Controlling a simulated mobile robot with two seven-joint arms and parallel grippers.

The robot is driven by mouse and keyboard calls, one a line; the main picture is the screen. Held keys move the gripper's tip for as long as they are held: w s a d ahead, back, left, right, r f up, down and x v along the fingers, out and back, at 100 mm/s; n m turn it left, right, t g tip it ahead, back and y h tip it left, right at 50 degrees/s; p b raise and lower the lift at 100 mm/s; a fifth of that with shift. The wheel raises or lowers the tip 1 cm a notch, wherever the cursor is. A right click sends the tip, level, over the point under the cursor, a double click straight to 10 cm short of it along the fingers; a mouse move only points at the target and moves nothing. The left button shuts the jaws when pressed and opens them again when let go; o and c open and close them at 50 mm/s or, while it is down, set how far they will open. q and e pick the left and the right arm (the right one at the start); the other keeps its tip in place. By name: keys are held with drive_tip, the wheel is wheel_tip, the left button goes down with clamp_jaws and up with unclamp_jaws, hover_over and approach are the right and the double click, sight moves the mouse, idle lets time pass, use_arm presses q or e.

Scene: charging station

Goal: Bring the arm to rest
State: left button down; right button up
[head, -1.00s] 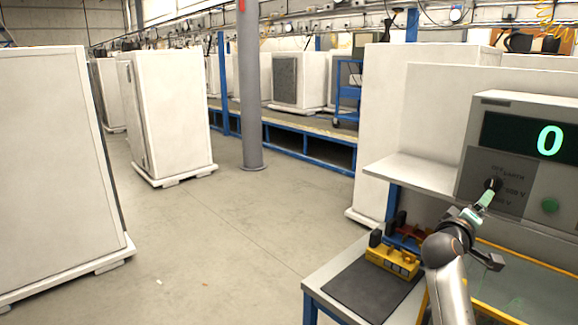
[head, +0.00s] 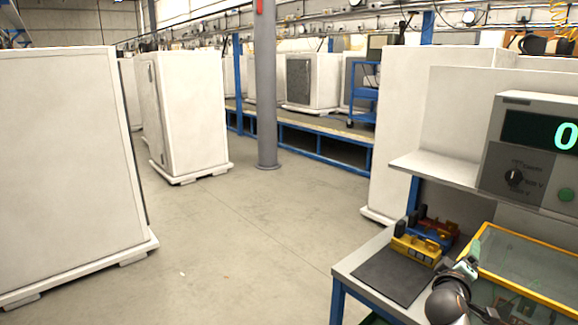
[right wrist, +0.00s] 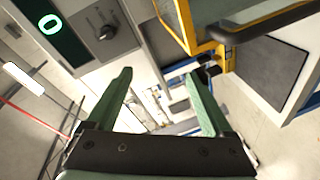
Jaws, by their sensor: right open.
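My right arm is at the lower right of the head view. The control box's knob (right wrist: 106,33) and lit display (right wrist: 50,22) show at the upper left there, beyond the fingers. My left gripper is in neither view.
The yellow-framed panel (head: 487,272) is close beside the right gripper. Yellow, blue and red holders (head: 415,250) and a dark mat (head: 393,276) lie on the table. A shelf (head: 432,173) is above. Open floor (head: 250,245) and large white cabinets (head: 65,170) are left.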

drive_tip(key=s+a+f+g+y, duration=0.1)
drive_tip(key=s+a+f+y, duration=0.45)
drive_tip(key=f, duration=0.55)
drive_tip(key=s+a+f+y, duration=0.2)
drive_tip(key=s+a+f, duration=0.5)
drive_tip(key=f, duration=0.4)
drive_tip(key=s+a+f+m+g+y, duration=0.1)
drive_tip(key=s+a+f, duration=0.2)
drive_tip(key=s, duration=0.4)
drive_tip(key=s+a+f+m+y, duration=0.1)
drive_tip(key=s+a+f+y, duration=0.1)
drive_tip(key=s, duration=0.5)
drive_tip(key=s+a+f+g+y, duration=0.1)
drive_tip(key=s+a+f, duration=0.3)
drive_tip(key=s, duration=0.4)
drive_tip(key=shift+a+f+m+g+y, duration=0.3)
drive_tip(key=shift+a+m+y, duration=0.1)
drive_tip(key=shift+a+y, duration=0.2)
drive_tip(key=shift+s, duration=0.1)
